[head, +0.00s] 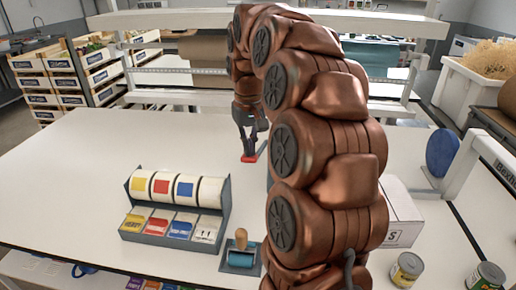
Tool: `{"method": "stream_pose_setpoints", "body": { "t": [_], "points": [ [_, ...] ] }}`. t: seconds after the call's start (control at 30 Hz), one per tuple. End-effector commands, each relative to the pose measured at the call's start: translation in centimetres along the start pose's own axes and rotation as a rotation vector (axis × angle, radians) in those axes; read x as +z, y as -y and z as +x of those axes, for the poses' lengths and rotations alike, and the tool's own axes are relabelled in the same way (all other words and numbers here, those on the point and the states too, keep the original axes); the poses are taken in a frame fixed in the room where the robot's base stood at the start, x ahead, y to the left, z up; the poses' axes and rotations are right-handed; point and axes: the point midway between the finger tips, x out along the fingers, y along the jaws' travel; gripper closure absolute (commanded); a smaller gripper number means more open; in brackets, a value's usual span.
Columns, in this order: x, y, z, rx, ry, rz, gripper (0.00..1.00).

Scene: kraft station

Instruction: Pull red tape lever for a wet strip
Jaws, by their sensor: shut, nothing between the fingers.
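My gripper (249,150) points down over the middle of the white table, beyond the label rack. It is shut and empty. A small red piece (249,159) shows right at its fingertips; it may be the end of the red tape lever. I cannot tell whether the fingers touch it. My copper-coloured arm covers the area to the right of the gripper, so the body of the tape dispenser is hidden. No wet strip is visible.
A label-roll rack (176,207) and a blue roller with a wooden handle (240,251) stand at the front. A white box (400,215), cans (406,270) and a blue disc (441,152) are at the right. The table's left part is clear.

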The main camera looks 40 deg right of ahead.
Motion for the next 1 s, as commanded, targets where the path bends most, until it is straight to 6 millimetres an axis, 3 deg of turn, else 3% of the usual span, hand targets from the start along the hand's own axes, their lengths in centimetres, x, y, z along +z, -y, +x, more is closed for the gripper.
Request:
{"method": "stream_pose_setpoints", "body": {
  "t": [1.0],
  "points": [
    [0.0,0.0,2.9,0.000,0.001,0.000,1.00]
  ]
}}
